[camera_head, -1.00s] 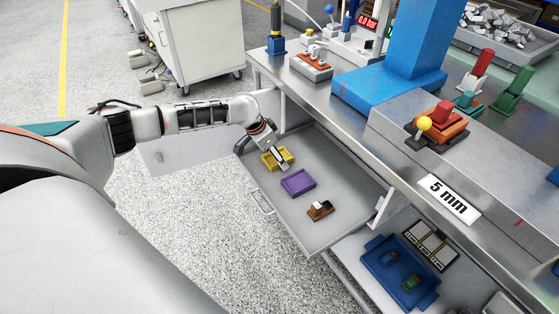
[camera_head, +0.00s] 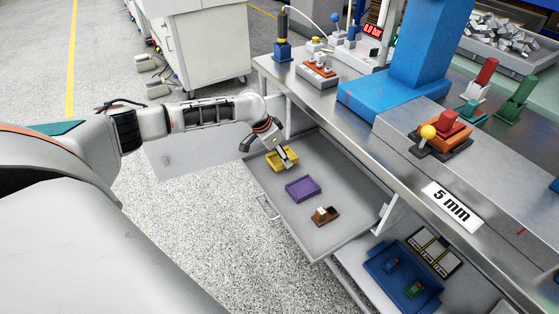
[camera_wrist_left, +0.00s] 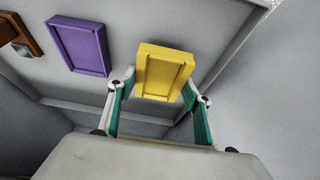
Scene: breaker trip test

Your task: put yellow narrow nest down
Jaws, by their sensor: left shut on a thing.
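The yellow narrow nest (camera_head: 281,161) is a small shallow tray at the far-left part of the open drawer (camera_head: 330,228). My left gripper (camera_head: 287,157) is shut on it. In the left wrist view the yellow nest (camera_wrist_left: 163,73) sits between the two fingers of my left gripper (camera_wrist_left: 158,90), looking slightly tilted. I cannot tell whether its underside touches the drawer floor. A purple nest (camera_head: 303,188) lies flat in the drawer beside it, and it also shows in the left wrist view (camera_wrist_left: 80,45). My right gripper is not in view.
A brown block-like piece (camera_head: 325,215) lies nearer the drawer's right end. Drawer walls surround the nests. The steel workbench (camera_head: 330,105) overhangs behind. A blue tray (camera_head: 400,275) is on the lower shelf at right. Bare drawer floor lies around the purple nest.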

